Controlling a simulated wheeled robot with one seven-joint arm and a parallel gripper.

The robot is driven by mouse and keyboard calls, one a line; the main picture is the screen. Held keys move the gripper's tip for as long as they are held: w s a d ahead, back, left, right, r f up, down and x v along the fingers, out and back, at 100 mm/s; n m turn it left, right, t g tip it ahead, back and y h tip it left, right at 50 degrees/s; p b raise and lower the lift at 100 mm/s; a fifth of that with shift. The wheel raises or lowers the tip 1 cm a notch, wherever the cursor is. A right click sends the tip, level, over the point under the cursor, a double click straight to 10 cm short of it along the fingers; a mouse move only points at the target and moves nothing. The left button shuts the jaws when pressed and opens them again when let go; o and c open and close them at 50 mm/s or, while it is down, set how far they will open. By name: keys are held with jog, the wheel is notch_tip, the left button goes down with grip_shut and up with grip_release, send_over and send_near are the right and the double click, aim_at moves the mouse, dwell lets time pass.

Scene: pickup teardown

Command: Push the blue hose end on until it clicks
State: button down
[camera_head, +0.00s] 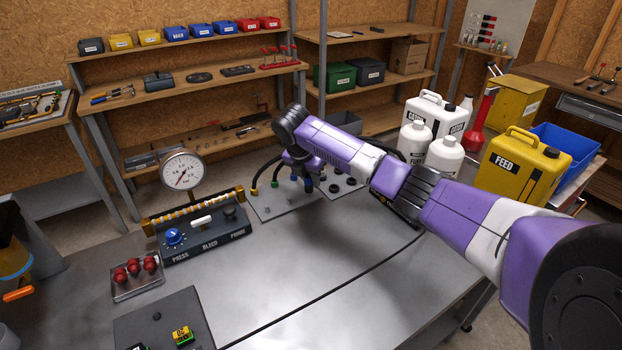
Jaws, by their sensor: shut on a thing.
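My arm reaches in from the right, and my gripper (303,176) points down over a grey plate (290,208) at the back of the metal bench. The gripper is shut on the blue hose end (308,185), which is small and partly hidden by the fingers and wrist. The hose end is low over the plate. I cannot tell whether it is fully seated on its fitting. To its left, a hose with a yellow end (254,192) and one with a green end (274,184) stand at the same plate.
A control box (205,235) marked PRESS, BLEED and PRIME, with a gauge (182,170), stands left of the plate. A tray of red caps (135,290) sits at front left. A black cable (340,288) crosses the otherwise clear bench middle. White and yellow jugs (520,165) stand right.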

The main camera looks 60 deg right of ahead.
aim_at(308, 175)
jog(key=shift+f, duration=0.85)
dwell(1.1)
jog(key=c, duration=1.2)
grip_release()
jog(key=shift+b+v, duration=0.4)
jog(key=shift+v, duration=3.5)
